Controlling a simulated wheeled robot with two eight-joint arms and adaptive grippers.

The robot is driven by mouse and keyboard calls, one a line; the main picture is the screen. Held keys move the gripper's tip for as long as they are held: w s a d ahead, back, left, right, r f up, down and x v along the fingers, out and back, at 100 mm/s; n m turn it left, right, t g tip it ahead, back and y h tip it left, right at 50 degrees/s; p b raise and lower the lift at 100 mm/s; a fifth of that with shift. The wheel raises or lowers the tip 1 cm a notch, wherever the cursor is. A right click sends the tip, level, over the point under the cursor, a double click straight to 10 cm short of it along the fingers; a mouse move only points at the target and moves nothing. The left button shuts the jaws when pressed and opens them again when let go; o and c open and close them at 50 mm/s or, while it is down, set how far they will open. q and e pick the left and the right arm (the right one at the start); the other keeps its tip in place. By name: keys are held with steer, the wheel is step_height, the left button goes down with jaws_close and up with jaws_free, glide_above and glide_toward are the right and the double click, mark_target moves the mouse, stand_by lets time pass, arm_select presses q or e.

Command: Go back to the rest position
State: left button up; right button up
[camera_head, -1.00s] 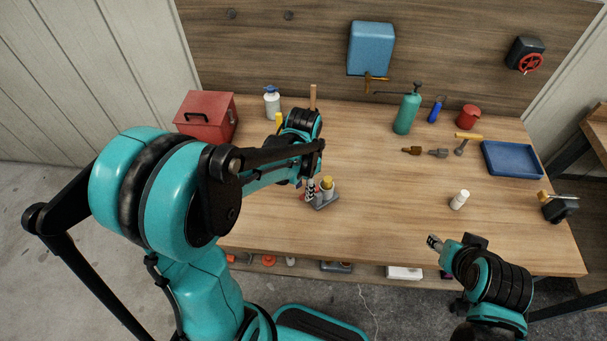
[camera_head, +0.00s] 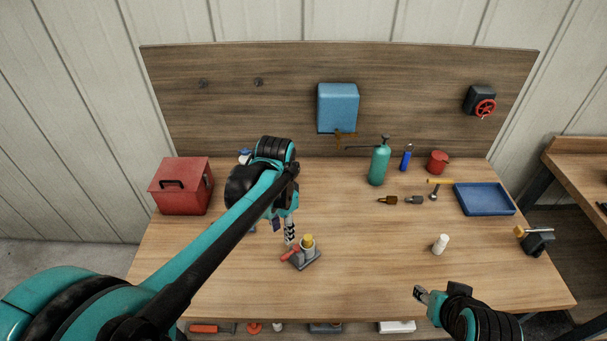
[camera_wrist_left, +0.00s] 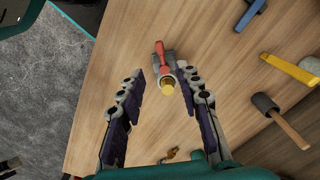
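My left gripper (camera_head: 290,231) hangs over the left-middle of the wooden bench (camera_head: 370,285), its fingers pointing down. In the left wrist view the left gripper (camera_wrist_left: 160,74) is open, with its two fingers spread and nothing held. Below it, a small grey clamp-like fixture with a yellow top and red handle (camera_head: 304,256) stands on the bench, just right of the fingers in the head view. This fixture (camera_wrist_left: 164,63) shows between the finger lines in the wrist view. My right gripper (camera_head: 421,293) is at the bench's front right, near a white cylinder (camera_head: 440,244); its fingertips are too small to judge.
A red toolbox (camera_head: 182,187) stands at the back left. A green bottle (camera_head: 379,165), a red can (camera_head: 437,162) and a blue tray (camera_head: 484,199) line the back right. A black device (camera_head: 538,243) stands at the right edge. The bench's centre is mostly clear.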

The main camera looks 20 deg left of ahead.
arm_select(q)
steer(key=s+d+f+n+t+b, duration=0.1)
steer(key=s+f+n+t+b, duration=0.2)
steer(key=s+n+t+b, duration=0.2)
steer(key=shift+s+d+f+n+t, duration=0.15)
steer(key=shift+s+n+t, duration=0.75)
steer(key=shift+s, duration=1)
stand_by(0.9)
